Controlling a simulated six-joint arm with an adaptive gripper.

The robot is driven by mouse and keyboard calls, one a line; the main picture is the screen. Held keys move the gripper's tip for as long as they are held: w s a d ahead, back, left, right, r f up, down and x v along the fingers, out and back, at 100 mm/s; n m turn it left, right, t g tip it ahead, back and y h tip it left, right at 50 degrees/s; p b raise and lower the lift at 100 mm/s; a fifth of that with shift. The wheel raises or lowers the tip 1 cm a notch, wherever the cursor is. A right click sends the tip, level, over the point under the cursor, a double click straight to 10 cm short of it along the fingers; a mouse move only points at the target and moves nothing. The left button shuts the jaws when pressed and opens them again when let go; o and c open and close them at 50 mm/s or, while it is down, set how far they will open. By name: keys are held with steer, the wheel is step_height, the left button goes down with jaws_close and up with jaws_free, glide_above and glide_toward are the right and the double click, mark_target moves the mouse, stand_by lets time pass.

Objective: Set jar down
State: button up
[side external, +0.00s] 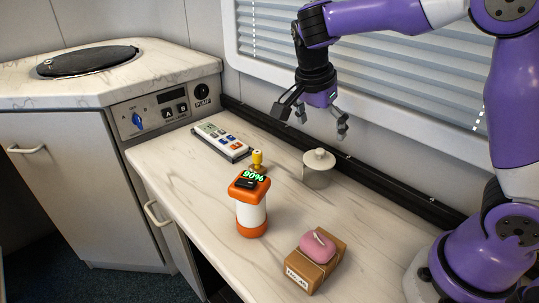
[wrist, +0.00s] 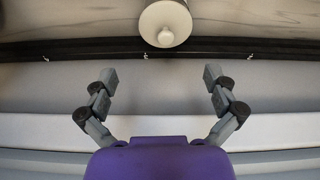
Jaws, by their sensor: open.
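A pale lidded jar with a round knob (side external: 317,177) stands upright on the marbled counter, near the dark rail at its back edge. In the wrist view the jar (wrist: 164,18) shows at the top middle, seen from above, partly cut off by the frame edge. My gripper (side external: 312,122) is open and empty, in the air above the jar, with a clear gap between them. In the wrist view its two fingers are spread wide with nothing between the tips (wrist: 160,77).
An orange-and-white canister (side external: 251,217) with a lit green readout stands left of the jar, with a yellow-topped piece (side external: 257,159) behind it. A pink item (side external: 317,245) lies on a brown box (side external: 326,265) in front. A button panel (side external: 220,141) lies at the far left. A window blind (side external: 405,75) is behind.

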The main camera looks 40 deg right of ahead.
steer(key=s+a+r+n+t+y, duration=0.1)
steer(key=s+a+r+n+t, duration=0.1)
steer(key=s+n, duration=0.4)
steer(key=s+a+r+n+t+y, duration=0.1)
steer(key=s+a+n+t+y, duration=0.1)
steer(key=s+n, duration=0.4)
steer(key=shift+s+a+r+n+t, duration=0.3)
steer(key=shift+n+t, duration=0.5)
steer(key=shift+n, duration=1.9)
steer(key=shift+w+a, duration=0.1)
steer(key=shift+a, duration=0.05)
